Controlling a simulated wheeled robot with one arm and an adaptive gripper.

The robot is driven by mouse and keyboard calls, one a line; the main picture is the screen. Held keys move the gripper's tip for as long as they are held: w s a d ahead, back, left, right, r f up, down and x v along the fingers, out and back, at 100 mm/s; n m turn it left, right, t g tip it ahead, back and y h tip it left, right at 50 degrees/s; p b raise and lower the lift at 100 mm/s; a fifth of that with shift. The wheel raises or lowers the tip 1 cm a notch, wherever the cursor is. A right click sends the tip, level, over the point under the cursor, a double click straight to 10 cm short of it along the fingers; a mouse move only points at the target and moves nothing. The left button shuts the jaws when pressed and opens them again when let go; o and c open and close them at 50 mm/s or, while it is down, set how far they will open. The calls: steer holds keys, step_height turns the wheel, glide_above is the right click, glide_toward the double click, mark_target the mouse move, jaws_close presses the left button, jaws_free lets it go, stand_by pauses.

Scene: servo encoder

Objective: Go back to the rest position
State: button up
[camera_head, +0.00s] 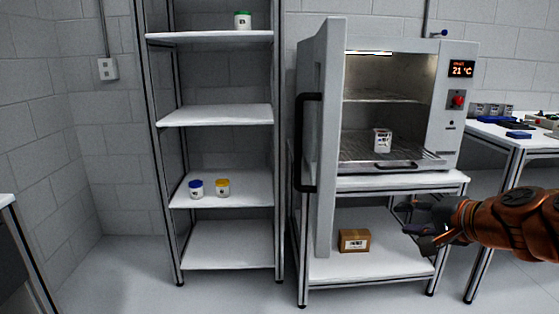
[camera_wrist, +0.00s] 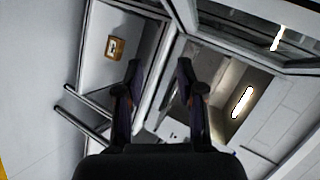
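My gripper (camera_head: 405,219) is at the right of the head view, in front of the oven's stand and below the oven's floor level. In the wrist view my gripper (camera_wrist: 158,68) has its two dark fingers apart, with nothing between them. The oven (camera_head: 449,127) stands with its door (camera_head: 326,150) swung open to the left. A white container (camera_head: 382,140) sits on the lower rack inside. The oven's lit inside (camera_wrist: 226,88) shows right of my fingers in the wrist view.
A cardboard box (camera_head: 354,240) lies on the stand's lower shelf. A shelf unit (camera_head: 215,117) at the left holds a green-lidded jar (camera_head: 243,20), a blue-lidded jar (camera_head: 196,188) and a yellow-lidded jar (camera_head: 222,187). A table (camera_head: 535,141) with small items stands at the right.

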steer(key=s+a+r+n+g+p, duration=0.4)
steer(key=s+a+n+g+p, duration=0.25)
steer(key=s+a+p, duration=0.6)
steer(key=s+d+r+n+g+h+p, duration=0.2)
steer(key=s+r+g+p, duration=0.1)
steer(key=s+p, duration=0.5)
steer(key=s+d+r+n+g+h+p, duration=0.2)
steer(key=s+r+g+h+p, duration=0.1)
steer(key=s+p, duration=0.6)
steer(key=shift+s+d+r+g, duration=0.2)
steer(key=shift+s+r+g, duration=0.25)
steer(key=shift+s+r, duration=0.3)
